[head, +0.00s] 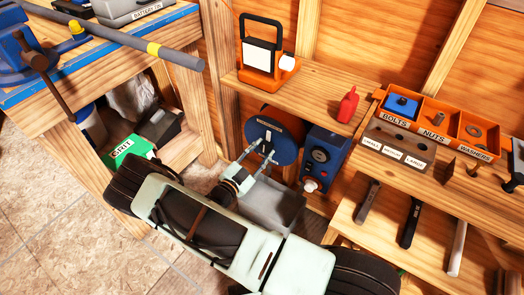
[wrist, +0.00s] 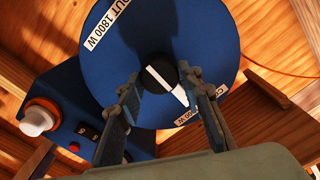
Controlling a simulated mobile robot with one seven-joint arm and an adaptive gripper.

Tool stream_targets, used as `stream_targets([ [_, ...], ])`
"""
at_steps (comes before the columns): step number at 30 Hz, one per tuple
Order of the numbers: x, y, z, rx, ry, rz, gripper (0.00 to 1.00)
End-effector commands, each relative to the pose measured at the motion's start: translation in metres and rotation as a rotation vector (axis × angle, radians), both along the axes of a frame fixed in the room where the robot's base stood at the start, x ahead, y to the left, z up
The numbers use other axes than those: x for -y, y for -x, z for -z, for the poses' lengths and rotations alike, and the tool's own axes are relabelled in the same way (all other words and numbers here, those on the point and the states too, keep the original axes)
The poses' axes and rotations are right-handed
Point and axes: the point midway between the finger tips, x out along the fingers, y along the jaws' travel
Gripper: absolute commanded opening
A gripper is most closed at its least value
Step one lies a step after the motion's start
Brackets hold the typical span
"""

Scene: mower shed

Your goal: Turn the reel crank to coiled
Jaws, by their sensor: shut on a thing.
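The reel (head: 276,133) is a blue disc under the middle shelf in the head view; it fills the upper middle of the wrist view (wrist: 215,35). At its centre is the crank, a black round hub (wrist: 153,76) with a white bar (wrist: 181,97) slanting to the lower right. The bar aims roughly at a partly hidden label at lower right. Another label, reading in part "UT 1800 W" (wrist: 105,25), is at upper left. My gripper (head: 262,152) is at the reel's face, its fingers either side of the crank (wrist: 160,80), shut on it.
A blue box with a knob (head: 319,157) stands right of the reel. Above are a shelf with an orange work lamp (head: 268,50), a red bottle (head: 347,105) and an orange bin tray (head: 433,124). A workbench (head: 110,50) is at left; tools lie on the lower right shelf (head: 390,235).

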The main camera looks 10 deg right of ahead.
Motion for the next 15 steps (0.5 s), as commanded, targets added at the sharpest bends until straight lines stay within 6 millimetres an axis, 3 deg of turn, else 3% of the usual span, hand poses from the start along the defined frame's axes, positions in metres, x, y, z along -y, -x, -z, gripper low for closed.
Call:
stream_targets([
  [15,-0.0002,0.0005,0.0006,-0.06,0.058,0.0,0.09],
])
